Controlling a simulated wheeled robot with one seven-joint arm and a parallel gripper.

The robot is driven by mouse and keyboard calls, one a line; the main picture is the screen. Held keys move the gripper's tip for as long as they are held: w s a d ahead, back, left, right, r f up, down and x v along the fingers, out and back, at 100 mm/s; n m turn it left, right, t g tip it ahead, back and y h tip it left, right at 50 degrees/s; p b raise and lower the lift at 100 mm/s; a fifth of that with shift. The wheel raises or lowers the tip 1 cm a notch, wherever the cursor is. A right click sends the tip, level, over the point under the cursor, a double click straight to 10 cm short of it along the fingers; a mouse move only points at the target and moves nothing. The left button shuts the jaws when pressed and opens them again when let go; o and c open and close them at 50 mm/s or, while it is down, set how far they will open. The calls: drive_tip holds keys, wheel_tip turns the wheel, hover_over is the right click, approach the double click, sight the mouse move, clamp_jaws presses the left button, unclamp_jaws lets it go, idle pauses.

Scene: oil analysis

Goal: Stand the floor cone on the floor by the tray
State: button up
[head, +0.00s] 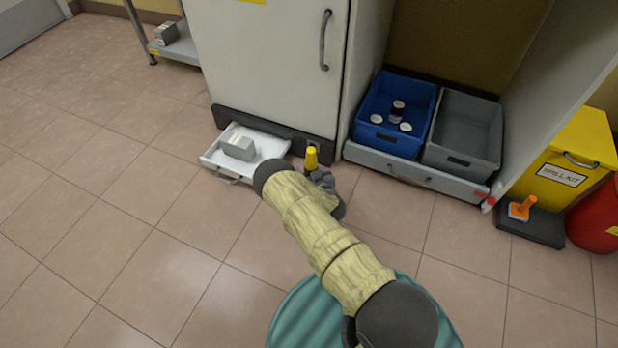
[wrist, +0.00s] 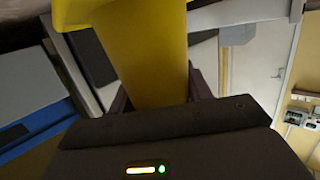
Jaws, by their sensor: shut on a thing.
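My gripper (head: 316,174) is shut on a yellow floor cone (head: 311,158), whose upper part shows above the dark fingers in the head view. In the wrist view the cone (wrist: 150,60) fills the upper middle between the fingers (wrist: 160,100). Its lower part is hidden in the head view, so I cannot tell whether it touches the floor. The white tray (head: 213,158) sticks out at the foot of the white cabinet, just left of the cone, with a grey-white box (head: 239,148) in it.
To the right, a blue crate (head: 372,102) with several jars and a grey crate (head: 465,125) stand on a low drawer (head: 405,172). Left floor is clear.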

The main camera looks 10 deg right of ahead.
drive_tip(key=shift+f+b, duration=1.4)
drive_tip(key=shift+f, duration=0.45)
drive_tip(key=shift+f, duration=0.1)
drive_tip(key=o, duration=1.2)
